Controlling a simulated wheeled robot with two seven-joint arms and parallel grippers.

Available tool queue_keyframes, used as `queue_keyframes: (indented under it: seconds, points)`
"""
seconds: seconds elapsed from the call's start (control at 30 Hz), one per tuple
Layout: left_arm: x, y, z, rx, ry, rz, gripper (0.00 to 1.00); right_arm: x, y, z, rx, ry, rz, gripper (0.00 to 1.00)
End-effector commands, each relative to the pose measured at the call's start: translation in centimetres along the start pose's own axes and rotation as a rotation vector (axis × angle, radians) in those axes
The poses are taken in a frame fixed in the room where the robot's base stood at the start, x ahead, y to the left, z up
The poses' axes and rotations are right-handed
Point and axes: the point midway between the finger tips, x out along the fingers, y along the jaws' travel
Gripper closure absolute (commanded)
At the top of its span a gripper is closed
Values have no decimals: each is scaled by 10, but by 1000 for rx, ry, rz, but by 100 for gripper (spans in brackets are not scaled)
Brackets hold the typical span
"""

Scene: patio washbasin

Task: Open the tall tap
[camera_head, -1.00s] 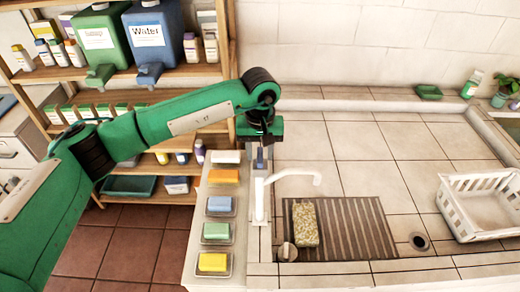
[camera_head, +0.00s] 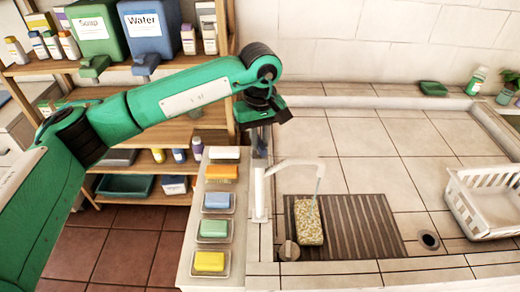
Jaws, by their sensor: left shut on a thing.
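The tall white tap (camera_head: 260,192) stands at the left edge of the tiled basin counter, its spout reaching right. A thin stream of water (camera_head: 318,186) falls from the spout end toward the speckled sponge (camera_head: 308,222) on the ribbed drain area. My left gripper (camera_head: 261,146) points down at the top of the tap and is shut on its lever. The gripper and its fingers mostly hide the lever. My right gripper is not in view.
Soap bars in dishes, among them a yellow one (camera_head: 209,262), line the ledge left of the tap. A white crate (camera_head: 487,205) stands at right. Shelves with a blue water container (camera_head: 150,32) stand at left. The middle tiles are clear.

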Motion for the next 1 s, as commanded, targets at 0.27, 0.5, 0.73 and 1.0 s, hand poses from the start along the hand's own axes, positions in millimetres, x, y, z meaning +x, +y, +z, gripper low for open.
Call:
queue_keyframes:
  seconds: [0.27, 0.5, 0.73, 1.0]
  points:
    - [6, 1, -1, -262, 5, 3, 100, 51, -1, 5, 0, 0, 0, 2]
    - [4, 0, -1, -490, 3, 3, 100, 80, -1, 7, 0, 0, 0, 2]
    - [3, 0, -1, -709, 4, 3, 100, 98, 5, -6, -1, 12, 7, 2]
    - [2, 0, -1, -951, 2, 4, 100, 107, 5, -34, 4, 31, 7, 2]
